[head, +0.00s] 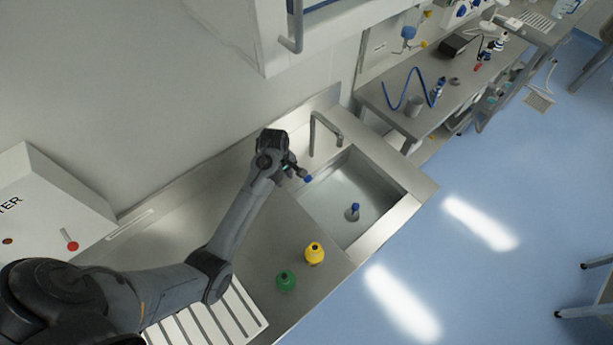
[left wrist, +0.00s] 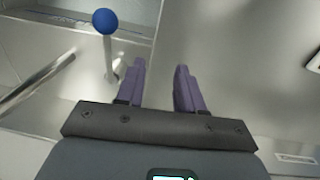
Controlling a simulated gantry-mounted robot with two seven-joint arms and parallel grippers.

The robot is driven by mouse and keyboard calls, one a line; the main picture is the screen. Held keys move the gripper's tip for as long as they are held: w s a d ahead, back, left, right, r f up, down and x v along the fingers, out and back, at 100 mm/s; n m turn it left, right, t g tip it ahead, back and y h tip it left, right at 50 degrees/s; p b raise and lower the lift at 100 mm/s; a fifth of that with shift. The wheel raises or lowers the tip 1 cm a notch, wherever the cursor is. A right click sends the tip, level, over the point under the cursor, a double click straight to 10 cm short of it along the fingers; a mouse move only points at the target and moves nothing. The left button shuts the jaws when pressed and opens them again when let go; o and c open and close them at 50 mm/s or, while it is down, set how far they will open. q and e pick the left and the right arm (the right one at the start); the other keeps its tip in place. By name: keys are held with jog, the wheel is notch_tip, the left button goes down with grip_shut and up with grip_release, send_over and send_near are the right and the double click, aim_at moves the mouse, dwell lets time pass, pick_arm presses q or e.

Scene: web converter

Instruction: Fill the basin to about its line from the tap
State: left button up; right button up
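The steel basin (head: 388,187) is sunk in the counter, with the bent metal tap (head: 325,122) at its back edge. I cannot make out a fill line, a stream or a water level. A lever with a blue ball end (head: 308,179) sits beside my left gripper (head: 292,168), near the basin's left edge. In the left wrist view the blue ball (left wrist: 105,20) is ahead and left of the gripper's two purple fingers (left wrist: 161,66). The fingers are apart with nothing between them. A grey, blue-topped piece (head: 354,210) stands on the basin floor. My right gripper is out of view.
A yellow bottle-like object (head: 315,254) and a green one (head: 286,281) stand on the counter left of the basin. A white slatted rack (head: 215,318) lies at the front left. A wall cabinet (head: 240,35) hangs above. A cluttered bench (head: 440,85) stands to the right.

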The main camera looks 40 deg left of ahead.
pick_arm(q)
jog(key=w+r+t, duration=0.1)
jog(key=w+r, duration=0.4)
jog(key=w, duration=0.1)
jog(key=f, duration=0.3)
jog(key=w+f, duration=0.1)
jog(key=f, duration=0.6)
jog(key=shift+w+f+b, duration=0.1)
jog(key=shift+w+b, duration=0.25)
jog(key=shift+c, duration=0.5)
grip_shut()
